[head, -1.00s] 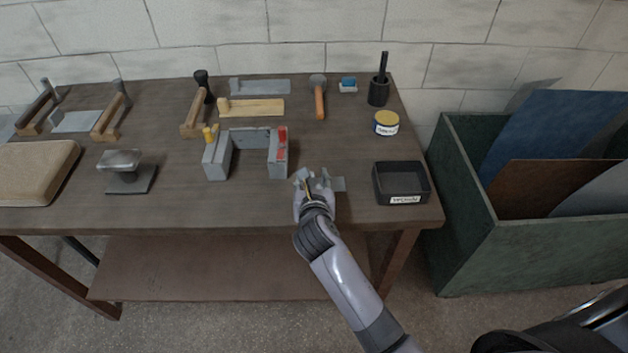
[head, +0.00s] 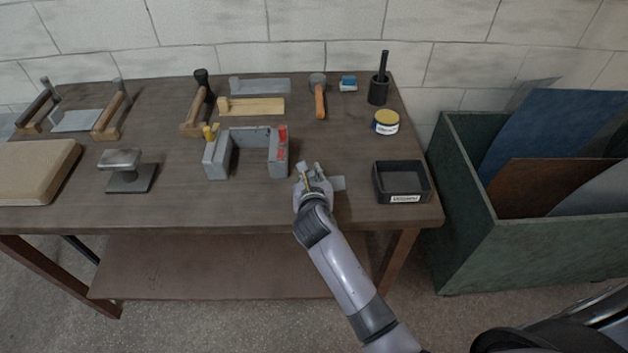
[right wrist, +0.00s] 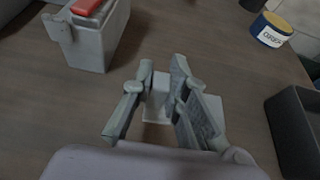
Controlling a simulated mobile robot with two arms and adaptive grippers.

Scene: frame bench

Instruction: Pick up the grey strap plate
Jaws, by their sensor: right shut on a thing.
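The grey strap plate (head: 338,183) is at the front right of the bench top, partly hidden by my right gripper (head: 311,172). In the right wrist view, my right gripper (right wrist: 160,98) has its fingers on either side of a pale grey upright part of the strap plate (right wrist: 158,92), shut on it. More pale grey metal shows beside the right finger. The plate appears to be at the bench surface; I cannot tell whether it is clear of it. My left gripper is not in view.
A grey U-shaped fixture (head: 216,160) with red and yellow parts stands left of the gripper. A black labelled bin (head: 402,184) stands to the right, with a yellow-lidded tin (head: 386,122) behind it. A green crate (head: 470,240) with sheets stands beyond the bench's right end.

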